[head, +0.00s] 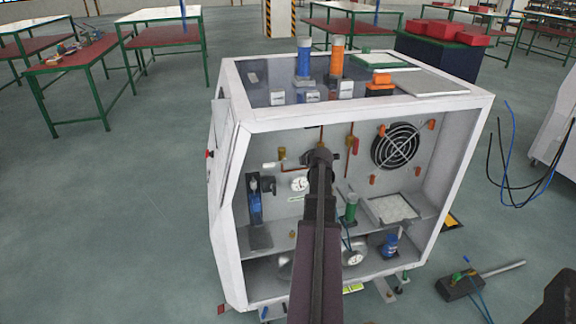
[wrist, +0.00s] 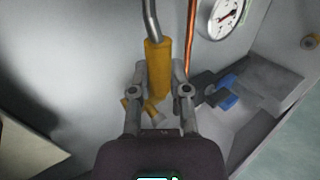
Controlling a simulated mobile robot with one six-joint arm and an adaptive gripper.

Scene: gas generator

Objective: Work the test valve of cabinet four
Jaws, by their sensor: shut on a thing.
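The white cabinet (head: 232,190) stands open at the front in the head view, with pipes, gauges and valves on its back wall. No cabinet number is readable. My arm reaches into it, and my gripper (head: 319,158) is at the back wall near the copper pipes. In the wrist view my gripper (wrist: 159,72) has one finger on each side of a yellow brass valve body (wrist: 158,57) and is shut on it. A grey pipe enters the valve from above. A smaller brass part (wrist: 154,114) shows between the fingers below it. My arm hides this valve in the head view.
A white dial gauge (head: 299,184) is left of my gripper, and a black fan grille (head: 395,146) is to the right. A copper pipe (wrist: 192,40) runs close beside the right finger. Open floor lies left of the cabinet.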

